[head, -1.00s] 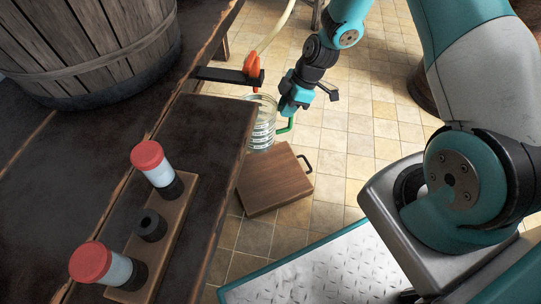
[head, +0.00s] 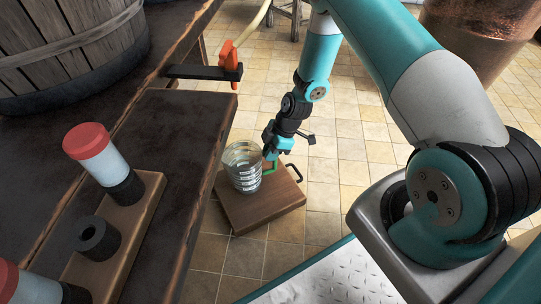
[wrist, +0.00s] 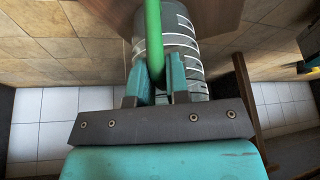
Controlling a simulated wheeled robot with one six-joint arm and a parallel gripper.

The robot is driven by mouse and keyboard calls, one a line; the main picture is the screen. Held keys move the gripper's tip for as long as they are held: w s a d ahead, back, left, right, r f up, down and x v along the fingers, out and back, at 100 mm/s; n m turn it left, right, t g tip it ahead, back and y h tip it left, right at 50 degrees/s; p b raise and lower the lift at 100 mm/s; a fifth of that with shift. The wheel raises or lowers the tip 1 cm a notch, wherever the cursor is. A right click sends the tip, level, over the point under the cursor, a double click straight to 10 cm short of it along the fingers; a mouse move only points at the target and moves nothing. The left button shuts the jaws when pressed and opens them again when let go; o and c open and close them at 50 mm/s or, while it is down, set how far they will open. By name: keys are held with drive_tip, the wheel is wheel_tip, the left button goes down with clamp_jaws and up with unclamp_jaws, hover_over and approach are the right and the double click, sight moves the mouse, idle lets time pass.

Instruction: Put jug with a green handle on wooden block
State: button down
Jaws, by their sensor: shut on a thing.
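The clear jug (head: 243,167) with white level marks and a green handle (head: 271,168) appears over the wooden block (head: 262,206) in the head view. The block is a flat brown slab with a dark side handle, low on the tiled floor. I cannot tell whether the jug's base touches the block. My gripper (head: 273,155) is at the jug's right side, shut on the green handle. In the wrist view, my gripper (wrist: 160,82) has its teal fingers on either side of the green handle (wrist: 154,40), with the jug (wrist: 184,50) behind it and partly hidden.
A dark wooden bench (head: 165,135) fills the left, with a rack (head: 125,225) of red-capped tubes and a barrel (head: 65,45). An orange clamp (head: 229,62) on a black bar juts over the floor near the jug.

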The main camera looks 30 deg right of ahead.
drive_tip(key=shift+f, duration=0.2)
drive_tip(key=c, duration=1.1)
unclamp_jaws()
